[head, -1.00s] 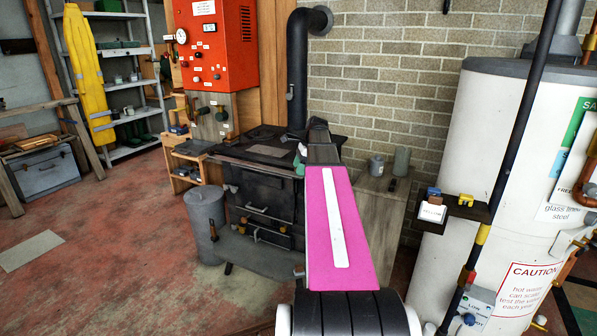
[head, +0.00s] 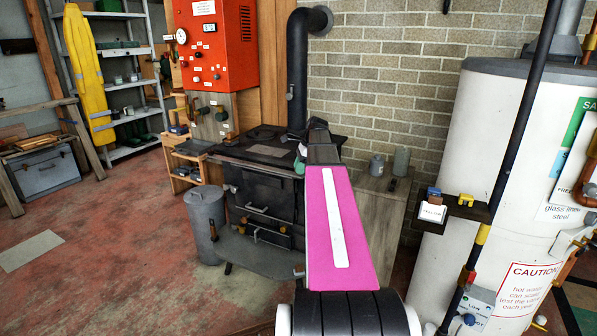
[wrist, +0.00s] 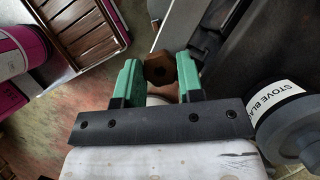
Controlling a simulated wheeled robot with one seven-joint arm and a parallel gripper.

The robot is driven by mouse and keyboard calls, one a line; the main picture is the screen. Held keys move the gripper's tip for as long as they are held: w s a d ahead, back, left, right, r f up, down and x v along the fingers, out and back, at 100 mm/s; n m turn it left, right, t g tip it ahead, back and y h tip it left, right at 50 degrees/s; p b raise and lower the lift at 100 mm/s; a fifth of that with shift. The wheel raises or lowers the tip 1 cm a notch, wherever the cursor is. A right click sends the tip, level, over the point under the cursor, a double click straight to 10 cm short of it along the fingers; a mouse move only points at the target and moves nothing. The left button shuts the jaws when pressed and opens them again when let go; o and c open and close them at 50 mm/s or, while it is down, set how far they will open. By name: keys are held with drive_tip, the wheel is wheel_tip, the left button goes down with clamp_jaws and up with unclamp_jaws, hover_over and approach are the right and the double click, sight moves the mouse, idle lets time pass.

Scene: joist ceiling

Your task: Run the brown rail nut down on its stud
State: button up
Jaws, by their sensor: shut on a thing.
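The brown rail nut (wrist: 160,68) is a six-sided piece with a dark hole, between the green fingers of my gripper (wrist: 159,78) in the wrist view. My gripper is shut on it. In the head view my pink arm reaches over the black stove (head: 260,195) and hides most of the gripper; a bit of green finger (head: 299,165) shows at the stove's right edge. The nut cannot be made out in the head view. I cannot make out the stud in either view, nor whether the nut touches it.
A tin labelled "STOVE BLA..." (wrist: 290,112) stands close to the right finger in the wrist view. A slatted brown tray (wrist: 84,36) lies at upper left. In the head view a flue pipe (head: 299,80) rises behind the stove, and a white tank (head: 475,170) stands right.

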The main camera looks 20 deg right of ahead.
drive_tip(key=shift+m, duration=0.5)
drive_tip(key=shift+s+m+t+h, duration=0.1)
drive_tip(key=shift+m+t+h, duration=0.5)
drive_tip(key=shift+m, duration=1.1)
drive_tip(key=shift+y, duration=0.3)
drive_tip(key=shift+a, duration=0.1)
drive_tip(key=shift+m+t+h, duration=0.4)
drive_tip(key=shift+m+t, duration=0.3)
drive_tip(key=shift+m, duration=0.9)
drive_tip(key=shift+s+a+m+h, duration=0.1)
drive_tip(key=shift+m+h, duration=0.2)
drive_tip(key=shift+m, duration=0.3)
drive_tip(key=shift+m+t+h, duration=0.3)
drive_tip(key=shift+m, duration=0.7)
